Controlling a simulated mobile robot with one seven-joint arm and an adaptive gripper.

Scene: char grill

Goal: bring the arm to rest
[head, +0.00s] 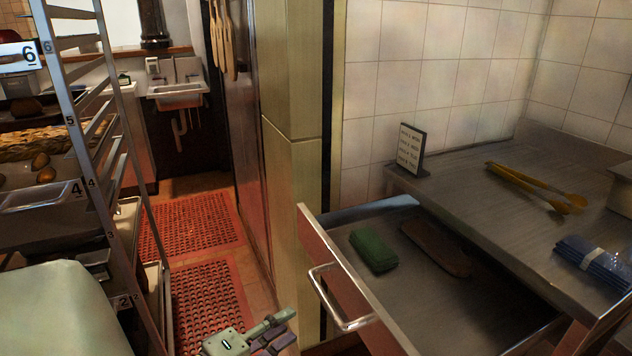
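My gripper (272,332) shows only in part at the bottom edge of the head view, low in front of the red floor mat and left of the open drawer. It appears apart from the drawer handle (340,300). The rest of my arm is mostly out of frame. I cannot tell from this angle whether the fingers are open or shut, and no held object shows.
The drawer (345,240) stands open with a green folded cloth (373,250) and a flat brown item (436,248) inside. Yellow-handled tongs (535,187), a small sign (410,150) and a blue bundle (595,264) are on the steel counter. A numbered rack (75,140) stands left. Red mats (190,226) cover the aisle.

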